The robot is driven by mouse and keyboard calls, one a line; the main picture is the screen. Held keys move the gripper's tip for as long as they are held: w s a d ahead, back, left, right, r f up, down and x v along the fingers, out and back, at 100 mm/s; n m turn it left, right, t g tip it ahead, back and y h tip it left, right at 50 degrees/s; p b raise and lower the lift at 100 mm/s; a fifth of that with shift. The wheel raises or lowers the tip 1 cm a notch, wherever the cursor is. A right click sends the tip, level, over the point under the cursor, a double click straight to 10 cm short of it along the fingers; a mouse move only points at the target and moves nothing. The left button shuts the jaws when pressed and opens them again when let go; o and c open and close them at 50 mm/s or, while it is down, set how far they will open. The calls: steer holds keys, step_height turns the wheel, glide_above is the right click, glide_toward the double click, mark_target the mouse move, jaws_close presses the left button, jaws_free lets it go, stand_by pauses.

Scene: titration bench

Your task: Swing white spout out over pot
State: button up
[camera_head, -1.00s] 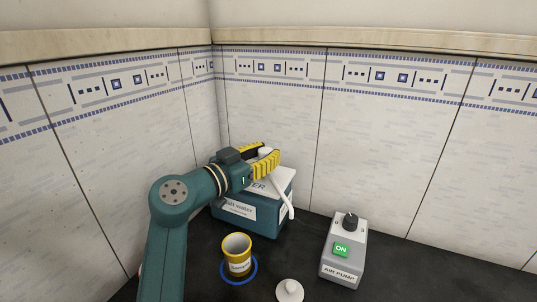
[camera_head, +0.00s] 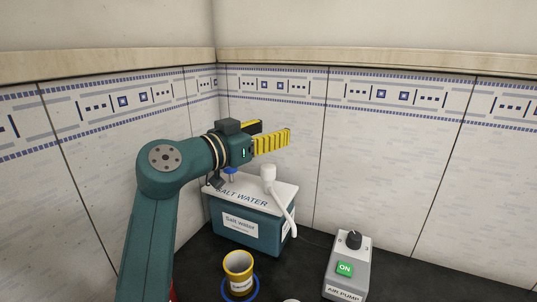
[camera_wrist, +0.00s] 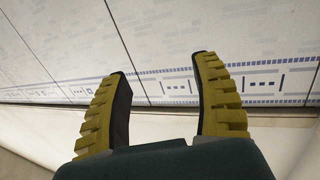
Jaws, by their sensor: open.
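The white spout (camera_head: 279,199) is mounted on top of the teal salt water box (camera_head: 238,226), with its round knob up and its tube angled down past the box's front right edge. The pot (camera_head: 238,273), a yellow-rimmed open cup, stands on a blue ring in front of the box. The spout's tip is to the right of the pot, not above it. My gripper (camera_head: 275,134) is open and empty, above and apart from the spout's knob. In the wrist view its two yellow fingers (camera_wrist: 160,85) are wide apart with only the tiled wall beyond.
A blue tap-like knob (camera_head: 230,174) stands on the box's lid left of the spout. A grey air pump (camera_head: 347,268) with a green ON button stands at the right. A white object (camera_head: 292,300) is cut off at the bottom edge. Tiled walls close in behind.

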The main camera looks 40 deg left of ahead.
steer(key=shift+r, duration=0.35)
steer(key=shift+c, duration=0.2)
